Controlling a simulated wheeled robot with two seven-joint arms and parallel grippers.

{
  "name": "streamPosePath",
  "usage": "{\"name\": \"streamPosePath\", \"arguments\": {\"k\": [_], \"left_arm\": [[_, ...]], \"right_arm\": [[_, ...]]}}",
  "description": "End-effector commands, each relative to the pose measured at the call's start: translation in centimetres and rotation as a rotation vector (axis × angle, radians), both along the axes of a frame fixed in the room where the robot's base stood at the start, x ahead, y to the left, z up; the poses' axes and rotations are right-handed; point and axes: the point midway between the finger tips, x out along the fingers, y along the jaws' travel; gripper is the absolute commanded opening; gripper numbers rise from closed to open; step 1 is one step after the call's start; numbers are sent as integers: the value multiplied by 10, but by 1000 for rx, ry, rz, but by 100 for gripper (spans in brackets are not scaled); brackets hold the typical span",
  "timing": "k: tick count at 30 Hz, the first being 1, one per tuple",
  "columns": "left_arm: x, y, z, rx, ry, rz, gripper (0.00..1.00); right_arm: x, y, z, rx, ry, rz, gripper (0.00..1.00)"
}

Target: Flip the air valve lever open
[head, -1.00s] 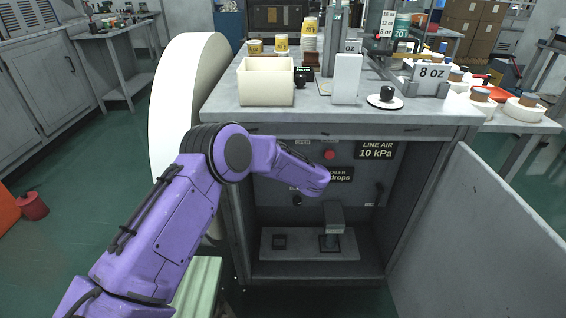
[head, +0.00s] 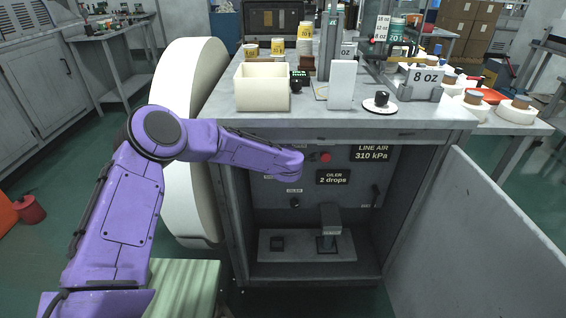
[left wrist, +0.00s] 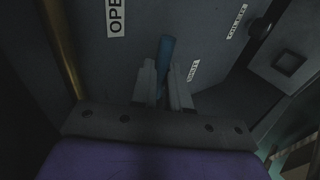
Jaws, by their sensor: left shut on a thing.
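The air valve lever (left wrist: 166,52) is a blue bar in the left wrist view, standing up between the two fingers of my left gripper (left wrist: 165,78). The fingers are shut on it. A white label reading "OPE", cut off by the frame edge (left wrist: 116,18), is on the panel beside the lever. In the head view my purple left arm reaches into the open cabinet (head: 330,215), and its forearm hides the lever and gripper. The line air display (head: 373,153) reads 310 kPa. The oiler display (head: 333,178) reads 2 drops. My right gripper is out of view.
A red button (head: 325,157) and a black knob (head: 294,203) are on the cabinet panel. The cabinet door (head: 490,240) stands open at the right. A cream bin (head: 262,90) and a white block (head: 341,84) stand on the bench top. A large white roll (head: 190,190) is at the left.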

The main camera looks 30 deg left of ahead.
Motion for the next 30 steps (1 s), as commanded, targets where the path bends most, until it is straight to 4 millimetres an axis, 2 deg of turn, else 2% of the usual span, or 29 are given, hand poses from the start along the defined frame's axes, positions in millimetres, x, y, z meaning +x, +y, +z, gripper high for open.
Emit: {"name": "streamPosePath", "arguments": {"k": [17,18,19,20,30], "left_arm": [[0,-1,1,-27,-15,-4,0],[0,-1,1,-27,-15,-4,28],[0,-1,1,-26,-14,-3,38],[0,-1,1,-26,-14,-3,41],[-4,-3,6,-25,-16,-2,41]], "right_arm": [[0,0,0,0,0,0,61],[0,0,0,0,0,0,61],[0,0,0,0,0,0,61],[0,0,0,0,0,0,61],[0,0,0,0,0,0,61]]}}
